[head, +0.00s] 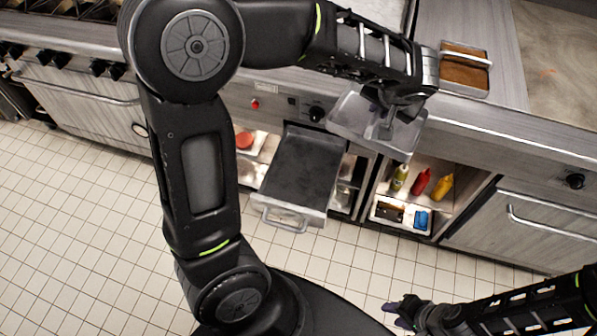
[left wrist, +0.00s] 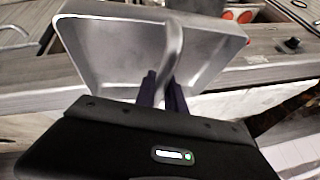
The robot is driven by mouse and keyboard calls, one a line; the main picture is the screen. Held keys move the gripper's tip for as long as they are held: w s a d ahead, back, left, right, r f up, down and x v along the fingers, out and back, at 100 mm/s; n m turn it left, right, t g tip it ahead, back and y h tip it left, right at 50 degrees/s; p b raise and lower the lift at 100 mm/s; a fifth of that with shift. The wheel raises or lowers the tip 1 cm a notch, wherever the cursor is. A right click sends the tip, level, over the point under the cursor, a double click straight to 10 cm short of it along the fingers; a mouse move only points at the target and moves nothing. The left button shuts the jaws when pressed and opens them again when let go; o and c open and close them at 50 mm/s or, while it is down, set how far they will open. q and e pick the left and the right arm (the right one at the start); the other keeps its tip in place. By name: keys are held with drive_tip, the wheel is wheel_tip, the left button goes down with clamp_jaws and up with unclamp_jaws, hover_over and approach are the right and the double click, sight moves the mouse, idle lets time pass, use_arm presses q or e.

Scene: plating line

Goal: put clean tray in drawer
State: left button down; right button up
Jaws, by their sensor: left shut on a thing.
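The clean tray (head: 350,118) is a shallow, empty metal tray with an upright handle across it. My left gripper (head: 387,118) is shut on that handle and holds the tray tilted, in front of the counter's edge and right of the drawer. In the left wrist view the tray (left wrist: 105,50) hangs beyond the fingers (left wrist: 162,90), its handle between them. The drawer (head: 305,165) is pulled out below the counter, with a dark, flat, empty-looking inside and a front handle (head: 285,220). My right gripper (head: 397,312) is low at the right, empty and apparently open.
A tray with brown contents (head: 465,70) stands on the counter at the upper right. Open shelves right of the drawer hold bottles (head: 421,182) and a white bin (head: 385,212). A shelf on the left holds a red item (head: 244,140). The tiled floor is clear.

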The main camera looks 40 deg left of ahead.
sight(342, 129)
use_arm(q)
drive_tip(key=shift+m+h, duration=0.4)
drive_tip(key=shift+m, duration=0.5)
drive_tip(key=s+a+f+b, duration=0.2)
drive_tip(key=a+f, duration=0.1)
drive_tip(key=s+a+f+b, duration=0.2)
drive_tip(key=s+a+f, duration=0.1)
drive_tip(key=shift+s+f, duration=0.1)
drive_tip(key=s+a+f+m+h+b, duration=0.2)
drive_tip(key=s+f+m+h+b, duration=0.1)
drive_tip(key=s+f+m+b, duration=0.4)
drive_tip(key=s+a+f+m+h+b, duration=0.3)
drive_tip(key=s+f+m+h+b, duration=0.1)
drive_tip(key=s+f+m+b, duration=0.3)
drive_tip(key=s+b, duration=0.2)
drive_tip(key=s, duration=0.1)
drive_tip(key=shift+f+g+b, duration=0.35)
drive_tip(key=shift+f+g, duration=0.05)
drive_tip(key=w+a+p, duration=0.1)
drive_tip(key=w+a, duration=0.2)
drive_tip(key=w, duration=0.6)
drive_tip(key=w+a+p, duration=0.1)
drive_tip(key=w+a, duration=0.3)
drive_tip(key=w, duration=0.6)
wheel_tip(342, 129, down, 7)
drive_tip(key=shift+s+d+r, duration=0.15)
drive_tip(key=shift+s+d, duration=0.1)
drive_tip(key=shift+d, duration=0.05)
